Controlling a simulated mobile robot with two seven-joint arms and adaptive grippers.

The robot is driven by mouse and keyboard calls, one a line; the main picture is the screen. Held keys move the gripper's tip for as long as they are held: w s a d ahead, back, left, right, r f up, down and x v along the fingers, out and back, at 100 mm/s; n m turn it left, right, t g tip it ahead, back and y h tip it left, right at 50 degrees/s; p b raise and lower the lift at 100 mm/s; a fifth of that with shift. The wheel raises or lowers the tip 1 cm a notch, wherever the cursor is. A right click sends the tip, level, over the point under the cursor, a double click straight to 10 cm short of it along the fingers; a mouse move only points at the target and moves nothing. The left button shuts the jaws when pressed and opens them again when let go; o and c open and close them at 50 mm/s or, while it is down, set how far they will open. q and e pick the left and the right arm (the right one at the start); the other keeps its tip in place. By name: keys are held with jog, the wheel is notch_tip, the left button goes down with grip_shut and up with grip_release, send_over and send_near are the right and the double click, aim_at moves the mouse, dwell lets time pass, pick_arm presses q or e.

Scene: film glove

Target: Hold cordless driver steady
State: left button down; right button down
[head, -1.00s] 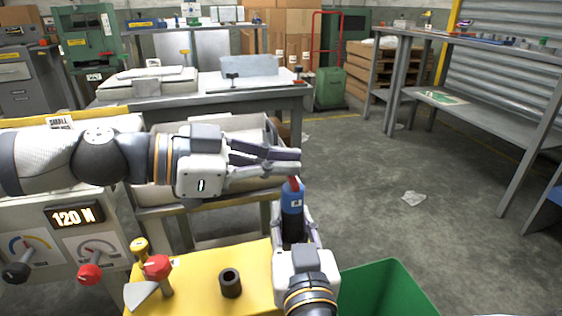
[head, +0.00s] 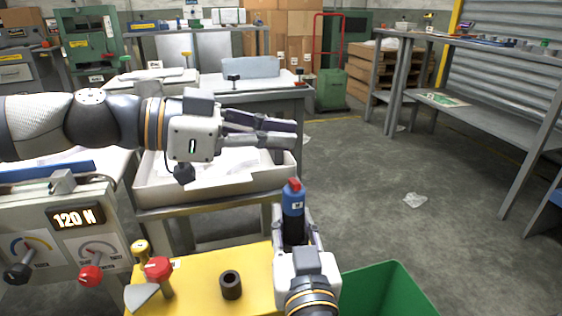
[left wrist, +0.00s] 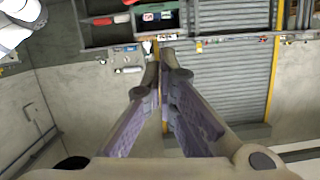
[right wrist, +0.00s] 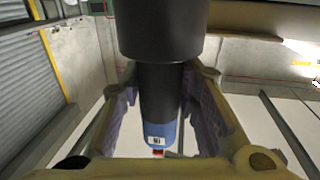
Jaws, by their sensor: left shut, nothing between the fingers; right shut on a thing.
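The cordless driver (head: 293,204) is blue with a red tip and a black lower body. It stands upright in my right gripper (head: 292,222), which is shut on its black part. In the right wrist view the driver's black body (right wrist: 160,95) lies between the two fingers, with its blue, labelled end beyond. My left gripper (head: 294,134) is shut and empty, above the driver and apart from it. In the left wrist view its fingertips (left wrist: 164,70) are together with nothing between them.
A white tray (head: 215,185) lies behind. A control panel (head: 60,240) reads 120 N. The floor at right is mostly clear.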

pick_arm(q)
jog(key=v, duration=0.9)
jog(key=shift+w+a+f, duration=0.2)
jog(key=shift+w+a, duration=0.1)
jog(key=shift+a, duration=0.1)
pick_arm(e)
jog(key=c, duration=1.1)
grip_release()
